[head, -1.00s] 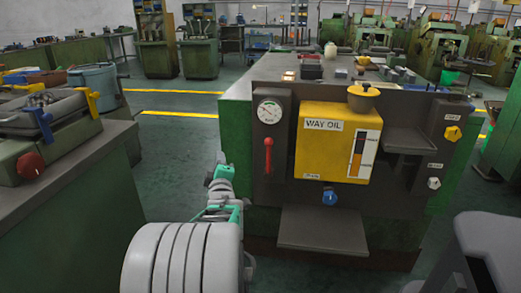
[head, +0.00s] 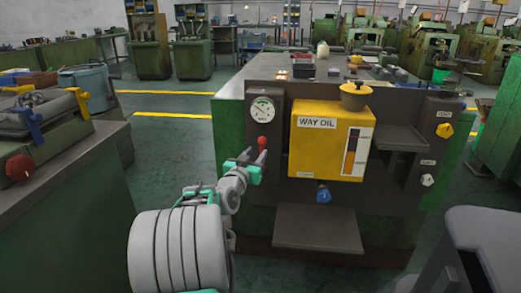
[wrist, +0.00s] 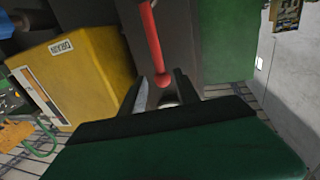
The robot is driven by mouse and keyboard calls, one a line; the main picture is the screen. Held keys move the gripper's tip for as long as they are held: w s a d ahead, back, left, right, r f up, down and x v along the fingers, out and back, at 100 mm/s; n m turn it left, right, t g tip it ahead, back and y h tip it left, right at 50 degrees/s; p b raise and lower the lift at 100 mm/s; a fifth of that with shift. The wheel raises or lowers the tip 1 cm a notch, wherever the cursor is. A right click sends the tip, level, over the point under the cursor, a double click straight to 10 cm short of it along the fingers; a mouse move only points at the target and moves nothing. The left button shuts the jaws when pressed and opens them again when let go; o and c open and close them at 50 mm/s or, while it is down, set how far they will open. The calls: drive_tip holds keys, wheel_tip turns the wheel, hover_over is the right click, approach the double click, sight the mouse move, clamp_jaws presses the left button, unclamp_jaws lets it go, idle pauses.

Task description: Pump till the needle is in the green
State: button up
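The round white gauge (head: 261,109) is on the dark panel left of the yellow WAY OIL tank (head: 331,140). Its needle is too small to read surely. Below the gauge is the red pump lever (head: 262,142), its ball end up; my gripper hides its lower part in the head view. My gripper (head: 249,163) is at the lever, just below and left of the ball. In the wrist view the red ball (wrist: 163,80) shows at the gap between my two dark fingers, which stand apart. I cannot tell whether they touch it.
A blue drain knob (head: 323,195) sits under the tank and a grey shelf (head: 318,227) juts out below. A yellow knob (head: 445,130) is on the right panel. A green bench (head: 60,180) with a vise stands at the left; open floor lies between.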

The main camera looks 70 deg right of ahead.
sight(262, 147)
drive_tip(key=d, duration=0.5)
drive_tip(key=shift+c, duration=0.4)
clamp_jaws()
drive_tip(key=shift+s, duration=0.1)
idle(0.8)
